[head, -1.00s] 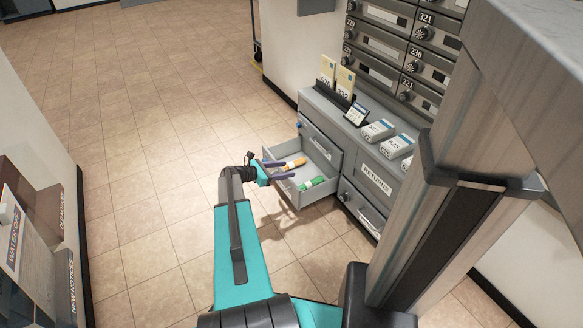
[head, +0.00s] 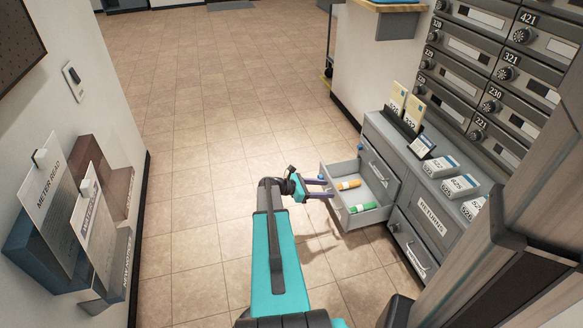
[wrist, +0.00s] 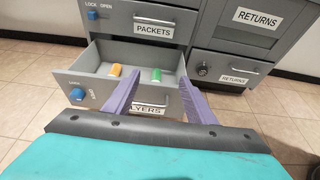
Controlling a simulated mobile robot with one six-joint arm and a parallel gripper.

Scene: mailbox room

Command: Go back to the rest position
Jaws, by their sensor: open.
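My gripper (head: 320,188) is open and empty, its two purple fingers apart. In the head view it is just left of the open drawer (head: 354,220), clear of the things inside. The wrist view also shows the fingers (wrist: 158,100) in front of the drawer, partly covering its label that ends in "LYERS". An orange-yellow roll (head: 348,184) and a green roll (head: 361,208) lie apart on the drawer floor. They also show in the wrist view, orange (wrist: 114,71) at left and green (wrist: 156,75) at right.
The grey cabinet (head: 432,208) carries white numbered boxes and a card holder on top. A shut PACKETS drawer (wrist: 152,22) is above the open one. Notice racks (head: 75,235) line the left wall. The tiled floor (head: 200,130) between is clear.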

